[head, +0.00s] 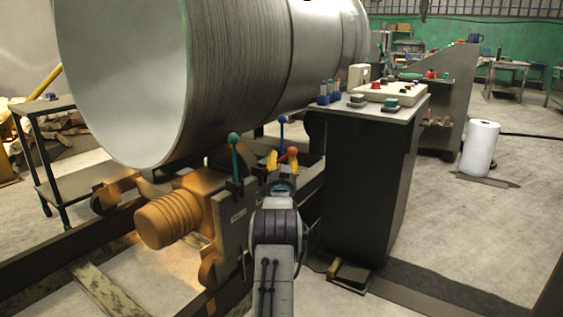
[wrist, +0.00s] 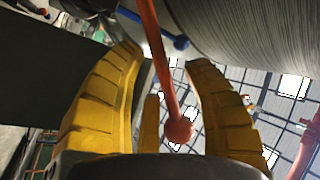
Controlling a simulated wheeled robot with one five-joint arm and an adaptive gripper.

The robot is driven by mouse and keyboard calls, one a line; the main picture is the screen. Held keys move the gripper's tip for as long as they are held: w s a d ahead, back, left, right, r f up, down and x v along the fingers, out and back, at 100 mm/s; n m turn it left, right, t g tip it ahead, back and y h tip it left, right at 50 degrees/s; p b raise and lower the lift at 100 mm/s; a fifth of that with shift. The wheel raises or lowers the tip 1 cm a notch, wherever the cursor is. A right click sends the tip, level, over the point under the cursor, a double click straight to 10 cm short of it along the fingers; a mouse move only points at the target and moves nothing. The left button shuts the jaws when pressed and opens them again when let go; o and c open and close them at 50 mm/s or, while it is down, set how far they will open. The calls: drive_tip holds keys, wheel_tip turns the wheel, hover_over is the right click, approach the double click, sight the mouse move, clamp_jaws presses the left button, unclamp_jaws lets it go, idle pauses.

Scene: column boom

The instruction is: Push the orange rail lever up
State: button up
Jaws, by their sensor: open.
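The orange rail lever (head: 292,152) shows in the head view as a round orange knob at my gripper (head: 283,161), beyond my arm. In the wrist view, the orange lever (wrist: 163,72) runs down from the top edge, between the spread yellow fingers of my gripper (wrist: 163,58). Its round knob (wrist: 178,130) lies between the fingers, near the palm. The fingers are open, with gaps visible on both sides of the knob. I cannot tell whether anything touches the lever. My wrist hides the lever's base in the head view.
A teal-knobbed lever (head: 234,141) stands to the left and a blue-knobbed lever (head: 282,119) just behind. The blue knob (wrist: 181,42) also shows in the wrist view. A large grey cylinder (head: 235,70) hangs over the left. A dark control cabinet (head: 365,180) stands close on the right.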

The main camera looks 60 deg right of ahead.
drive_tip(key=shift+c, duration=0.3)
clamp_jaws()
